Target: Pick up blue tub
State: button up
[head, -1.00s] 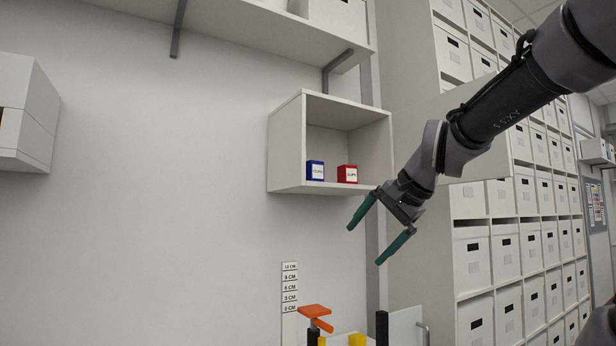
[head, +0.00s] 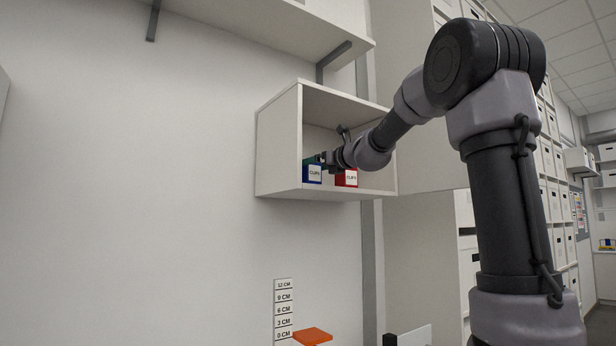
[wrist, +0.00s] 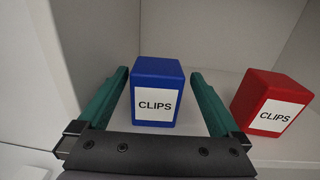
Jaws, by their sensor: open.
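The blue tub (wrist: 157,72), with a white label reading CLIPS, stands upright on the floor of the white wall cubby. In the wrist view it sits between the two green fingers of my gripper (wrist: 158,95), with a small gap on each side. The gripper is open and reaches into the cubby. In the head view the blue tub (head: 312,175) shows at the cubby's left front, and my gripper (head: 318,160) is at it, partly hidden by the tub and my wrist.
A red tub (wrist: 272,103), also labelled CLIPS, stands just right of the right finger. The cubby (head: 278,150) has close side walls and a top panel. A shelf with brackets (head: 250,30) hangs above. An orange piece (head: 312,335) is below.

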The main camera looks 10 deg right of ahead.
jog(key=x, duration=0.5)
jog(key=shift+w+a+r, duration=0.2)
jog(key=shift+a, duration=0.1)
jog(key=shift+c, duration=0.3)
jog(key=c, duration=1.3)
jog(key=shift+r, duration=0.1)
